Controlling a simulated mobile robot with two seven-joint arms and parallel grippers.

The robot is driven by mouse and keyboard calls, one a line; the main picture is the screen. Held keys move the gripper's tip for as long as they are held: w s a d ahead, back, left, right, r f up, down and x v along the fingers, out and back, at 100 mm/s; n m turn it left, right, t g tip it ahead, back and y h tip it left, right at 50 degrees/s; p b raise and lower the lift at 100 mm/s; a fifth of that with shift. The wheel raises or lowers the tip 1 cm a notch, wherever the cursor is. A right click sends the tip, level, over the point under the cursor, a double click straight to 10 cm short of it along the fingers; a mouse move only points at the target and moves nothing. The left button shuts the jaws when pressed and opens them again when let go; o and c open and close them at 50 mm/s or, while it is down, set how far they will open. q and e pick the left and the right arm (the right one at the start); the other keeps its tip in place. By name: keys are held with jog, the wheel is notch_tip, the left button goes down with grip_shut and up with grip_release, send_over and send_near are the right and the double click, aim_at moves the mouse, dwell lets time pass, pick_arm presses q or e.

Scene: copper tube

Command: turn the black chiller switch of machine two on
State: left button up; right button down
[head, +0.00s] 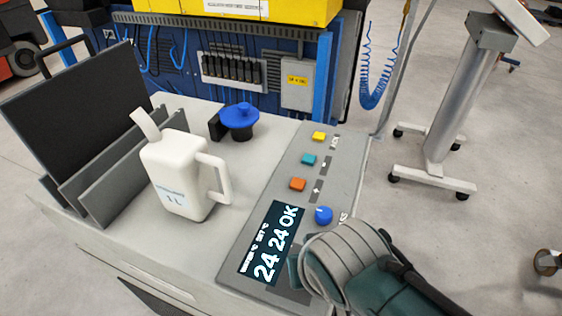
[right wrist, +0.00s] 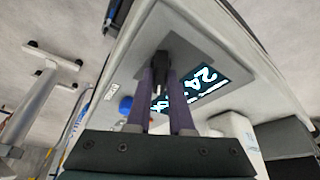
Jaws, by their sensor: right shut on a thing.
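The black switch (right wrist: 161,58) stands on a grey plate on the machine's control panel, seen in the right wrist view. My right gripper (right wrist: 160,80) is shut on it, one finger on each side. The switch's position is hard to tell. In the head view my right wrist and forearm (head: 350,265) cover the switch and the fingers. The panel (head: 275,180) carries a dark display (head: 270,245) that reads 24, 24 and OK; it also shows in the right wrist view (right wrist: 215,75). My left gripper is not in view.
A blue knob (head: 323,215) sits close beside my right wrist. Orange (head: 298,184), teal (head: 309,159) and yellow (head: 319,136) buttons run up the panel. A white jug (head: 180,175) and a blue-capped filler (head: 239,118) stand on the machine top. A wheeled stand (head: 445,130) is at right.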

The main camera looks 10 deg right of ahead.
jog(key=c, duration=0.8)
grip_release()
jog(key=shift+r, duration=0.25)
jog(key=p+v, duration=0.4)
jog(key=v, duration=0.5)
jog(key=shift+r, duration=0.15)
jog(key=shift+s, duration=0.15)
